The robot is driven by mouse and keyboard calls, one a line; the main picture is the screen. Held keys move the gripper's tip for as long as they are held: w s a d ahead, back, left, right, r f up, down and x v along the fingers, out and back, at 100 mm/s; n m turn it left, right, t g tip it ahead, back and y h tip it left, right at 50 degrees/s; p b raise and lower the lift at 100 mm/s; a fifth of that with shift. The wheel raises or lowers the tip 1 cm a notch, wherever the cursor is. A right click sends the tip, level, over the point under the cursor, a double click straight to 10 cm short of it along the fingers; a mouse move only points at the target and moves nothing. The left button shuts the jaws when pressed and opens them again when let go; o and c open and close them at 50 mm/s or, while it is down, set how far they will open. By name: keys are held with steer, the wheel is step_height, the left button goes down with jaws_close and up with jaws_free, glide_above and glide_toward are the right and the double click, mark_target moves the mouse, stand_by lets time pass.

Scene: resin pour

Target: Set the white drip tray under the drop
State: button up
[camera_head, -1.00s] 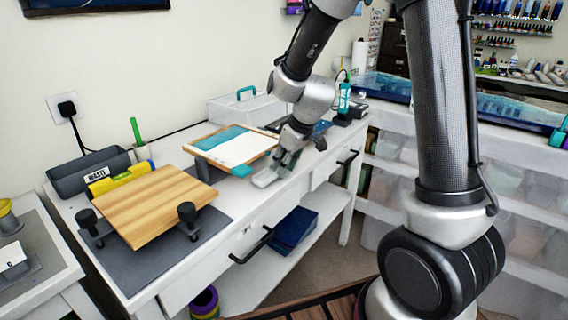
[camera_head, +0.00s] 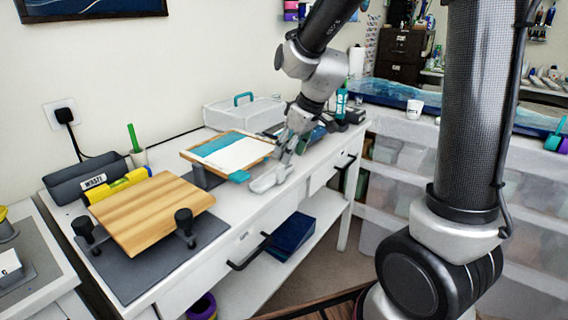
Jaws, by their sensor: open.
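The white drip tray (camera_head: 268,181), a small shallow piece, lies on the white bench near its front edge. A framed board (camera_head: 245,153) with teal and white resin sits raised on a dark support behind and left of it. A teal drip (camera_head: 238,176) hangs at the board's front corner. The tray is just right of this drip; I cannot tell whether any of it lies under it. My gripper (camera_head: 290,152) is open, close above the tray's far right end. I cannot tell whether its fingers touch the tray.
A wooden board (camera_head: 150,212) on dark clamps stands on a grey mat at the left. A yellow level (camera_head: 118,186) and a dark waste bin (camera_head: 75,180) are behind it. A clear box (camera_head: 243,113) and a teal bottle (camera_head: 341,102) stand at the back.

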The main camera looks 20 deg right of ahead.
steer(key=s+d+r+m+h, duration=0.1)
steer(key=s+d+r+m, duration=0.1)
steer(key=s, duration=0.6)
steer(key=s+d+r+m+h, duration=0.1)
steer(key=s+d+r+m, duration=0.1)
steer(key=s+d+r, duration=0.2)
steer(key=s+d+r+m, duration=0.3)
steer(key=s+d, duration=0.4)
steer(key=s, duration=0.5)
steer(key=shift+r+h, duration=0.25)
steer(key=shift+h, duration=0.15)
